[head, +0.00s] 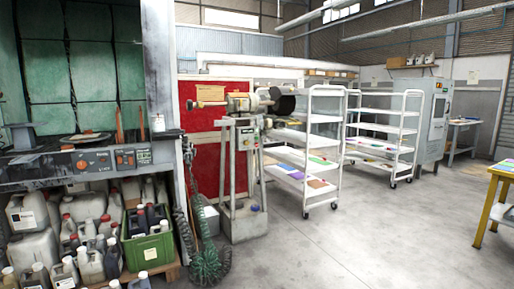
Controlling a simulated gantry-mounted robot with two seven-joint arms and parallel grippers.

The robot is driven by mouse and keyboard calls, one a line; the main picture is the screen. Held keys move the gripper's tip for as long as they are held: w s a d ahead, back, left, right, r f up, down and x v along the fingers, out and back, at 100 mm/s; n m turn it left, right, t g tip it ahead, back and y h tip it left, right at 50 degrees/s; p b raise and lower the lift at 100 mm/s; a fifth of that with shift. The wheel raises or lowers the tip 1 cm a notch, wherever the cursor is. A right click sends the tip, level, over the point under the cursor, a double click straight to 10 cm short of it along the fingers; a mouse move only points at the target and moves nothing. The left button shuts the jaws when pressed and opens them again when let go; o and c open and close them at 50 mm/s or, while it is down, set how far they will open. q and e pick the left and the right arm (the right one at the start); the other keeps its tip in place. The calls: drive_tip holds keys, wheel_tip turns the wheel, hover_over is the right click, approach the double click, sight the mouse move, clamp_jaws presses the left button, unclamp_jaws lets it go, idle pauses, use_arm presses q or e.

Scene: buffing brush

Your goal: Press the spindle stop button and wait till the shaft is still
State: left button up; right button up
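The buffing machine stands on a grey pedestal (228,185) near the middle of the head view, in front of a red panel. Its horizontal shaft (245,104) runs across the top, with a dark round brush (285,104) at the right end and a yellowish end piece (200,104) at the left. A small pale control box (247,138) is on the front below the shaft. Its buttons are too small to tell apart, so I cannot pick out the stop button. I cannot tell whether the shaft is turning. Neither of my grippers is in view.
A bench with a control panel (103,159) stands at the left, with several jugs and a green crate (149,250) below. A green hose (207,262) lies on the floor beside the machine. White shelf carts (328,150) stand right of it. The floor (370,240) at front right is clear.

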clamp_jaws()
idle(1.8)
